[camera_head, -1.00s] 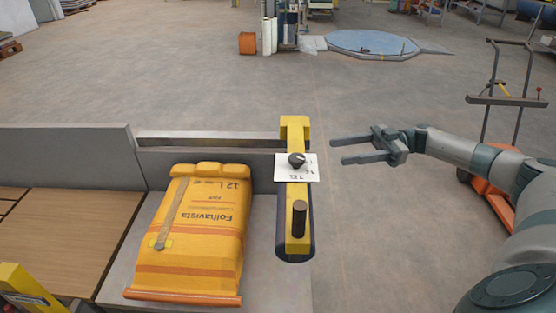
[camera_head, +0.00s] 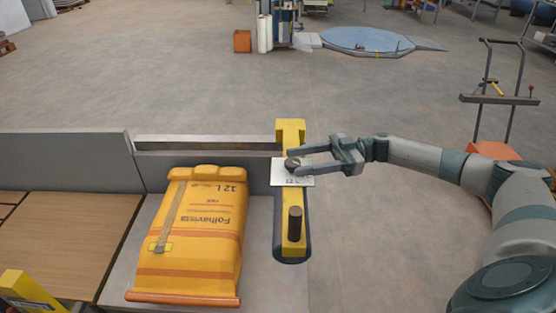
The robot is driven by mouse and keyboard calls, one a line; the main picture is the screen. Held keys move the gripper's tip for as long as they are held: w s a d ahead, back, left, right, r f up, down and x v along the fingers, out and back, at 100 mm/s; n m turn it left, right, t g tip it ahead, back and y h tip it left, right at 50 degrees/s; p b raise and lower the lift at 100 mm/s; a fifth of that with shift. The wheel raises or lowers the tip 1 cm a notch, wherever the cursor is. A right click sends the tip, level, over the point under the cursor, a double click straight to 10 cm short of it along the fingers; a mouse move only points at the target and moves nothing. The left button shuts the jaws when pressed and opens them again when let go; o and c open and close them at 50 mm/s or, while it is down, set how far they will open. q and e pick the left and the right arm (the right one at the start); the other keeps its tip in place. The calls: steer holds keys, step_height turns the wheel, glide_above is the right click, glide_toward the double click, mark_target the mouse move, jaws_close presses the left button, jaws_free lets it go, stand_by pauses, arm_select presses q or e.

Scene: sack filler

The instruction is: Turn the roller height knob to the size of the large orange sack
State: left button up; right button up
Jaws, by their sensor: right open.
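The large orange sack (camera_head: 200,235) lies on the grey bed of the machine, with "12 L" and "Folhavista" printed on it. To its right stands a yellow post (camera_head: 291,131). A white dial plate (camera_head: 304,181) is fixed on the post, and the dark roller height knob (camera_head: 291,164) sits on it. My right gripper (camera_head: 292,163) is open, with its fingertips at the knob, one on the far side and one on the near side. I cannot tell whether they touch it. The fingers hide part of the plate and its marks. My left gripper is not in view.
A dark brown upright handle (camera_head: 295,224) stands on the yellow bar nearer to me. A low grey wall (camera_head: 70,160) runs behind the bed, and wooden boards (camera_head: 60,240) lie at the left. An orange hand truck (camera_head: 495,145) stands at the right. The floor between is clear.

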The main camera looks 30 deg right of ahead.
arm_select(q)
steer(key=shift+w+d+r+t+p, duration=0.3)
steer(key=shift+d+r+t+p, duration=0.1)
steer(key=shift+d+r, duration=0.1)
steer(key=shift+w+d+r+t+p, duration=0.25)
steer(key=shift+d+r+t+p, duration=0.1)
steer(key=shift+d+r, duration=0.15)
arm_select(e)
steer(key=x, duration=0.6)
steer(key=shift+a, duration=0.35)
steer(key=shift+w, duration=0.1)
steer(key=c, duration=1.1)
